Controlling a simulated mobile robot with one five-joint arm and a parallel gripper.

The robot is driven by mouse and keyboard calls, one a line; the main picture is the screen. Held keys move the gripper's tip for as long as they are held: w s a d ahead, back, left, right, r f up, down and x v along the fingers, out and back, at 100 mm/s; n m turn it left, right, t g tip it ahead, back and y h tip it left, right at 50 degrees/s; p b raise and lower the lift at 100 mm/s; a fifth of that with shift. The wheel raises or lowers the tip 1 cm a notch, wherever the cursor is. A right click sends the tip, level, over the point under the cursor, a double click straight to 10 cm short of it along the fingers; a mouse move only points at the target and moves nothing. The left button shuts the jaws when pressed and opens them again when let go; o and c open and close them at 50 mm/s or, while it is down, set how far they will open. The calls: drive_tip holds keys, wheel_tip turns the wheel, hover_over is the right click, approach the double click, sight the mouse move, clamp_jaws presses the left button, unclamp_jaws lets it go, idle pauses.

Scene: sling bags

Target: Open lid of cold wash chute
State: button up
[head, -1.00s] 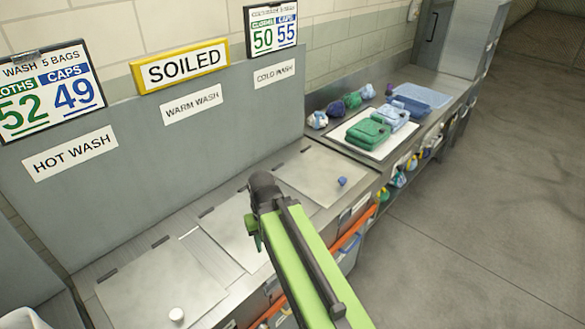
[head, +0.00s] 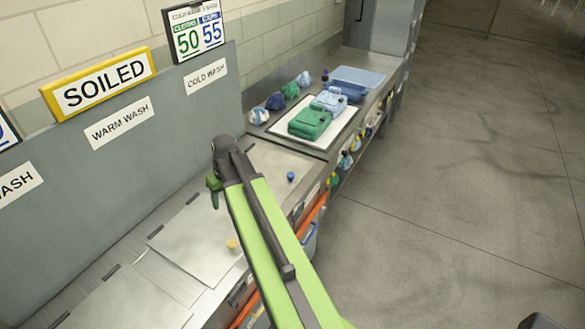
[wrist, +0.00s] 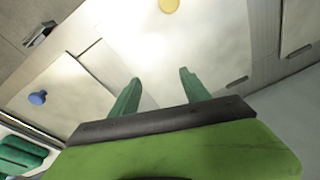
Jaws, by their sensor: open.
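The cold wash lid (head: 268,166) is a flat metal panel lying shut in the counter below the "COLD WASH" sign (head: 206,76). Its small blue knob (head: 291,177) stands near the front edge. In the wrist view the blue knob (wrist: 38,98) and the cold wash lid (wrist: 75,88) are at the left. My gripper (wrist: 160,76) is open and empty, with two green fingers apart above the counter, to the right of the blue knob in the wrist view. In the head view my arm hides part of the lid, and only a bit of green finger (head: 214,184) shows.
The warm wash lid (head: 195,245), with a yellow knob (head: 232,244), lies shut beside it. Several bundled bags sit along the wall. The floor on the right is open.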

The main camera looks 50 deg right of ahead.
drive_tip(key=d+r+t+p, duration=0.1)
drive_tip(key=d+r, duration=0.1)
drive_tip(key=d, duration=0.8)
drive_tip(key=d+r+t+p, duration=0.1)
drive_tip(key=d+r, duration=0.1)
drive_tip(key=d, duration=0.8)
drive_tip(key=m+h+p, duration=0.1)
approach(291, 174)
drive_tip(key=shift+t, duration=0.3)
drive_tip(key=b+x, duration=0.2)
drive_tip(key=b, duration=0.3)
drive_tip(key=b+x, duration=0.3)
drive_tip(key=b, duration=0.2)
drive_tip(key=b+x, duration=0.2)
drive_tip(key=b, duration=0.3)
drive_tip(key=shift+s+a+f, duration=0.1)
drive_tip(key=shift+s+f, duration=0.1)
drive_tip(key=shift+f, duration=0.35)
drive_tip(key=shift+w+f+b, duration=0.3)
drive_tip(key=shift+f+b, duration=0.1)
drive_tip(key=shift+b, duration=0.2)
drive_tip(key=shift+r, duration=0.15)
drive_tip(key=shift+c, duration=0.3)
clamp_jaws()
